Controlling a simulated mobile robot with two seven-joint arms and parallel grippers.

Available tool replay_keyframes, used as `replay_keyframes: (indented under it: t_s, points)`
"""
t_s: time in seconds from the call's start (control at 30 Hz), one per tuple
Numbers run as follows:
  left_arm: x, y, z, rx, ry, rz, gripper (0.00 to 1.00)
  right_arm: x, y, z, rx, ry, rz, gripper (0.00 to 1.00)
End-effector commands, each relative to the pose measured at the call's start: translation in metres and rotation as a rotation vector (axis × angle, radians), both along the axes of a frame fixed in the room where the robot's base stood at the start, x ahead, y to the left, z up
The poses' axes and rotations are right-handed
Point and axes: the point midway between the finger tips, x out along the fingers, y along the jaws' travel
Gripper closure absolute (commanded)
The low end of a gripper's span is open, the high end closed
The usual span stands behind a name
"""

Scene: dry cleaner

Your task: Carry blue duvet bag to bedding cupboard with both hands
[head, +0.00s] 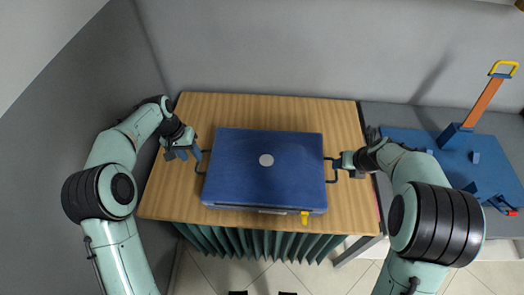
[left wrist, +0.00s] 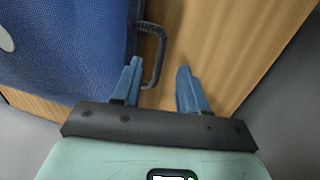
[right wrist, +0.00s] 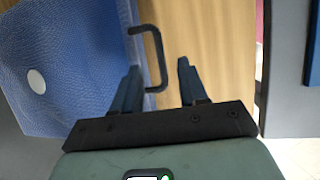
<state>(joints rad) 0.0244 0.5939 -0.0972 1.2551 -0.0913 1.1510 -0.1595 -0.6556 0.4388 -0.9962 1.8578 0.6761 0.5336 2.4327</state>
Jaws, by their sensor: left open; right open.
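The blue duvet bag (head: 266,185) lies flat on a wooden table, with a white round spot on top, a yellow tag at its front edge and a dark handle on each side. My left gripper (head: 190,153) is open near the left handle (head: 200,165); in the left wrist view that handle (left wrist: 157,55) reaches between the open fingers (left wrist: 158,85). My right gripper (head: 340,163) is open at the right handle (head: 333,179); in the right wrist view the handle (right wrist: 158,55) reaches between the open fingers (right wrist: 160,82). No bedding cupboard can be made out.
The wooden table (head: 330,112) has bare room behind the bag and stands against a grey wall. Green pleated cloth (head: 270,243) hangs below its front edge. At the right, a blue board (head: 415,140) carries an orange upright with a yellow handle (head: 503,69). Tiled floor lies in front.

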Motion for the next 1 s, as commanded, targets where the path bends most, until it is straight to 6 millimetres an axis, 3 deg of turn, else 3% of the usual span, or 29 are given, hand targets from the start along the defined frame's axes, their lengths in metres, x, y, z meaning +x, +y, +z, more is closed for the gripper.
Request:
replay_keyframes:
  t_s: [0.1, 0.3, 1.0]
  points:
    - [0.000, 0.000, 0.000, 0.000, 0.000, 0.000, 0.57, -0.007, -0.002, 0.018, 0.002, -0.002, 0.004, 0.57]
    - [0.000, 0.000, 0.000, 0.000, 0.000, 0.000, 0.57, -0.014, -0.005, 0.030, 0.001, 0.001, 0.001, 0.57]
    - [0.000, 0.000, 0.000, 0.000, 0.000, 0.000, 0.57, -0.014, -0.006, 0.031, 0.000, 0.001, -0.001, 0.57]
